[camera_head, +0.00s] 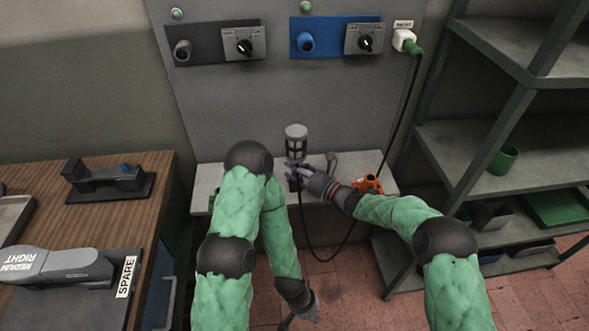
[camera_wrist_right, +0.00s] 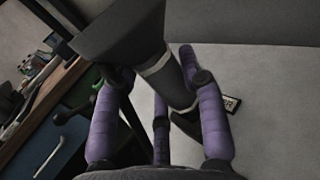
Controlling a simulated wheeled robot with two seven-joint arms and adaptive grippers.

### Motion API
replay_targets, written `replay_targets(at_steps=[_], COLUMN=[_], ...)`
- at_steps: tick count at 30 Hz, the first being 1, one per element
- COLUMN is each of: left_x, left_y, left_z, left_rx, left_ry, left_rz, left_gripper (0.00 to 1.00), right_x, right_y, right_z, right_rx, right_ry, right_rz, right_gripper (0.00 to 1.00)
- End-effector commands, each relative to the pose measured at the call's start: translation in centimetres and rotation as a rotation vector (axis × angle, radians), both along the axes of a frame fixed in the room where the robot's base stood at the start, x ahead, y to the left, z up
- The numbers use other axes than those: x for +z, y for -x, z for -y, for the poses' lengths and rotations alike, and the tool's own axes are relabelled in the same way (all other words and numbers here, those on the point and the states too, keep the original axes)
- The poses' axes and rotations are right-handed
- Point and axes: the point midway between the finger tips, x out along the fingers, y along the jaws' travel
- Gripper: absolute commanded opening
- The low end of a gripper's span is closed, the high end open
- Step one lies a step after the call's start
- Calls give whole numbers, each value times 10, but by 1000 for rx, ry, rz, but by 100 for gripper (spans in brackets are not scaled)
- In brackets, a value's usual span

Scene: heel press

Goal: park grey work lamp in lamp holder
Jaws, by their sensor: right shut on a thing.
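The grey work lamp (camera_head: 295,143) has a pale cylindrical head with dark openings and stands roughly upright above the bench. My right gripper (camera_head: 297,177) is shut around its dark handle below the head. In the right wrist view, purple fingers surround the dark lamp body (camera_wrist_right: 166,72), which has a pale ring. A black cord hangs from the lamp and loops up to the wall plug. A small grey upright piece (camera_head: 331,160) stands behind the gripper; I cannot tell if it is the lamp holder. My left gripper (camera_head: 304,312) hangs low over the floor; its fingers are unclear.
A narrow grey bench (camera_head: 208,178) runs below the wall panel (camera_head: 270,100). An orange item (camera_head: 368,184) lies beside my right forearm. A metal shelf (camera_head: 470,140) stands at right, a wooden table (camera_head: 60,225) at left. The green-and-white plug (camera_head: 405,40) is on the panel.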

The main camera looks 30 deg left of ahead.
Motion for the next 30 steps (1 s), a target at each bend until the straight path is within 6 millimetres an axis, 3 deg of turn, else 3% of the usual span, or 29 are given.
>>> replay_targets(at_steps=[26, 27, 30], left_x=[-11, -10, -10], left_y=[0, 0, 0], left_z=[0, 0, 0], left_rx=[0, 0, 0], left_ry=[0, 0, 0], left_rz=[0, 0, 0], left_gripper=[0, 0, 0], right_x=[-14, -14, -14], right_y=[-1, -1, -1], right_z=[0, 0, 0], right_rx=[0, 0, 0], right_ry=[-2, -2, -2], right_rz=[2, 2, 1], right_gripper=[2, 47, 69])
